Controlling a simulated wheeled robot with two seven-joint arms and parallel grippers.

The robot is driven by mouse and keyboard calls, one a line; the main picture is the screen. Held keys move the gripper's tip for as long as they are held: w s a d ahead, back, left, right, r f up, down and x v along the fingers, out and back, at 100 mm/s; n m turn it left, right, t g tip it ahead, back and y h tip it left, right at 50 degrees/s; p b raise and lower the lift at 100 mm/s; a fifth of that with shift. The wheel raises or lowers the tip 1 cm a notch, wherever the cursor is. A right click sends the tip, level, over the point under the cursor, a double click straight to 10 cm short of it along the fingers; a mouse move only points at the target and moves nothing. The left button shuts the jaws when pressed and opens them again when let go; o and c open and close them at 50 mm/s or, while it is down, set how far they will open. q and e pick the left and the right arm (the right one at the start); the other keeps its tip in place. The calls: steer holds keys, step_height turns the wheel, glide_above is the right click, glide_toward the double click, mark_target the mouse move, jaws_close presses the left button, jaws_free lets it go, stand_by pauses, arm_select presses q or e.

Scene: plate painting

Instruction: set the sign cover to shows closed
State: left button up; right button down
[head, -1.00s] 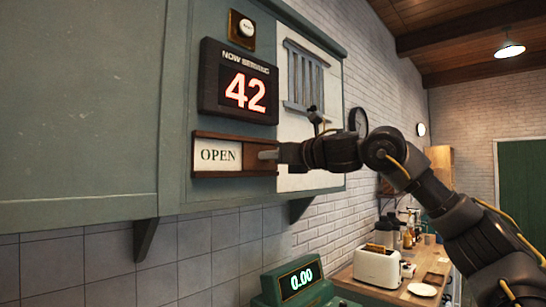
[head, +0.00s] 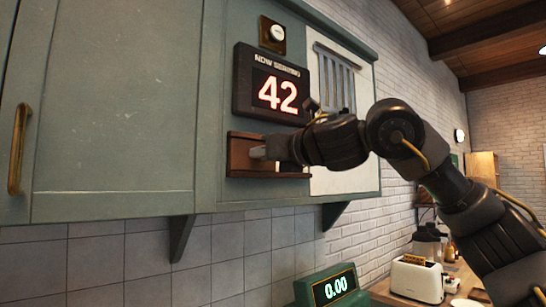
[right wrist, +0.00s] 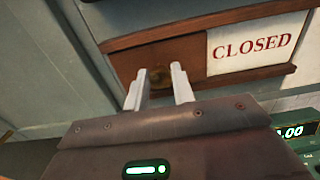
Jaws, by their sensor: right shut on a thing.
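The sign is a wooden frame (head: 240,137) on the green cabinet front, below the number display. In the head view my gripper and arm hide the sign's right part. My left gripper is out of view.
The "NOW SERVING 42" display (head: 270,86) hangs just above the sign, with a round button (head: 277,34) over it. A slatted vent (head: 337,82) is to the right. A green register display (head: 333,288) and a toaster (head: 416,280) are below.

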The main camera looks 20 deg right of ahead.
steer(key=shift+a+f, duration=0.1)
steer(key=c, duration=1.5)
jaws_free()
steer(key=o, duration=0.3)
steer(key=shift+a, duration=0.25)
steer(key=shift+d, duration=0.1)
steer(key=b+v, duration=0.4)
steer(key=v, duration=0.7)
steer(key=shift+b, duration=0.3)
